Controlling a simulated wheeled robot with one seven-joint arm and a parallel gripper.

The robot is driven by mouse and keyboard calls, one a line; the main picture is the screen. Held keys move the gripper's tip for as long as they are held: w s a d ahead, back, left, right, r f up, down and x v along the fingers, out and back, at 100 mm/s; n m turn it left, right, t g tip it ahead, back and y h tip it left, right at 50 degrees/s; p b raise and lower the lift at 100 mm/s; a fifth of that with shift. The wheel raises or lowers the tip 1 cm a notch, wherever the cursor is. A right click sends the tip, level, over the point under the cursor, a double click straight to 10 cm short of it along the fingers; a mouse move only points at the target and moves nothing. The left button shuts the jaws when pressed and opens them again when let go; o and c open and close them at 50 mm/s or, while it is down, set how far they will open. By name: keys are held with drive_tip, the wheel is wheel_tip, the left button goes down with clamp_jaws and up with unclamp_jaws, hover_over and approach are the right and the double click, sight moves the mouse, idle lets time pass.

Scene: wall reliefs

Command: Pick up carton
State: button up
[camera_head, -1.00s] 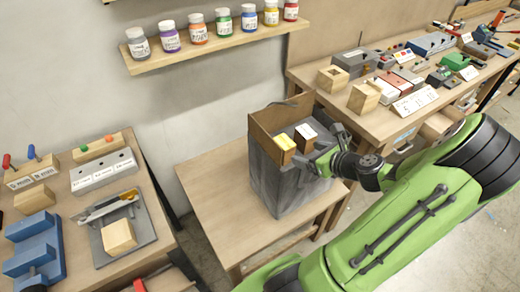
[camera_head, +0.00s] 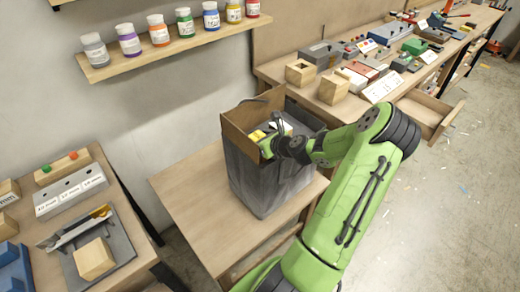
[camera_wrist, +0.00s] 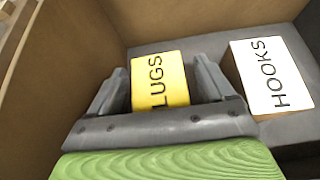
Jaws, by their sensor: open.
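A small carton with a yellow top marked "LUGS" (camera_wrist: 160,78) stands inside a tall open box (camera_head: 268,180), which is grey outside with a brown panel. A second small carton, with a white label "HOOKS" (camera_wrist: 272,75), stands to its right. In the head view the yellow top (camera_head: 257,136) and the white top (camera_head: 284,128) show near the box's rim. My gripper (camera_wrist: 161,70) is open, with one finger on each side of the yellow carton. I cannot tell whether the fingers touch it. In the head view my gripper (camera_head: 272,143) partly covers the carton tops.
The tall box stands on a low wooden table (camera_head: 185,185), bare to its left. A workbench (camera_head: 300,100) with wooden blocks and an open drawer (camera_head: 428,112) is behind right. A shelf of jars (camera_head: 180,45) hangs above. Another bench with tools (camera_head: 115,215) is left.

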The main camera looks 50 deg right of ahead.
drive_tip(key=shift+w+f, duration=0.25)
drive_tip(key=shift+w, duration=0.1)
drive_tip(key=shift+s+r, duration=0.1)
clamp_jaws()
wheel_tip(320, 180, up, 10)
drive_tip(key=p, duration=0.3)
